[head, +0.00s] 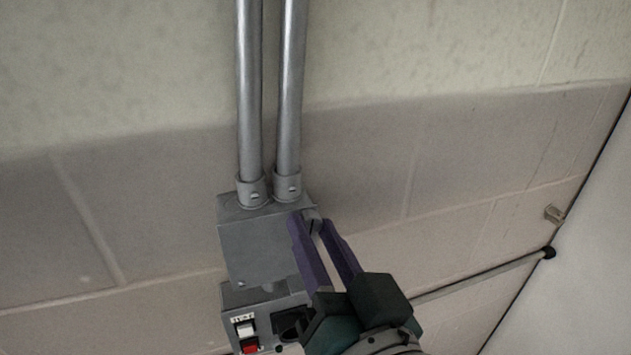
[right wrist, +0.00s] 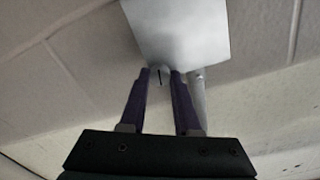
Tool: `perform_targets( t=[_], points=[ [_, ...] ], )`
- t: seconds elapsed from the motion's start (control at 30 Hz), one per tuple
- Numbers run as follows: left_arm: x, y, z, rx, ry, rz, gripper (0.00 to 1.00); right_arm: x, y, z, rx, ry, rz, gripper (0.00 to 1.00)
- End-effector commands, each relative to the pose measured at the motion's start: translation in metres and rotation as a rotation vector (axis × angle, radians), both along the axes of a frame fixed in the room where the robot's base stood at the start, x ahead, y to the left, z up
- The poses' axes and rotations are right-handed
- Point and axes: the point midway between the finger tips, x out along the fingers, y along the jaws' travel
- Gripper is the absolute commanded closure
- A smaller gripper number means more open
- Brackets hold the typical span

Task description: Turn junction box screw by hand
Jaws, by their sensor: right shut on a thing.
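A grey metal junction box (head: 245,245) is on the block wall, below two vertical conduits. It shows pale at the top of the right wrist view (right wrist: 180,30). My right gripper (head: 308,220) reaches up to the box's upper right corner with its purple fingers. In the right wrist view its fingertips (right wrist: 161,74) stand on either side of a small slotted screw (right wrist: 160,73) at the box's edge, and the jaws are shut on it. In the head view the fingers mostly hide this screw. My left gripper is not in view.
Two metal conduits (head: 249,95) (head: 291,95) enter the box from above. A second grey box with white and red switches (head: 245,328) sits just below it. A thin rod (head: 480,275) with a black end runs along the wall at right.

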Motion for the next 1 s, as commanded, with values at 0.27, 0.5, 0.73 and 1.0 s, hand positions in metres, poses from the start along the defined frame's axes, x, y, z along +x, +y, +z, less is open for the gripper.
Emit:
perform_targets(
  t=[0.27,0.5,0.73,1.0],
  points=[
    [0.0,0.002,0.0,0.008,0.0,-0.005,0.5,0.0,0.0,-0.001,0.001,0.004,0.0,0.56],
    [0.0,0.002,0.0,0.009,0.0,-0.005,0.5,0.0,0.0,0.0,0.001,0.002,0.0,0.39],
    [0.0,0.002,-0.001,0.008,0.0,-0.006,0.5,-0.003,-0.001,-0.001,0.002,0.001,0.0,0.39],
    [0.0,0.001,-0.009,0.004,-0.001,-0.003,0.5,-0.044,-0.015,-0.003,0.001,0.003,-0.001,0.39]
  ],
)
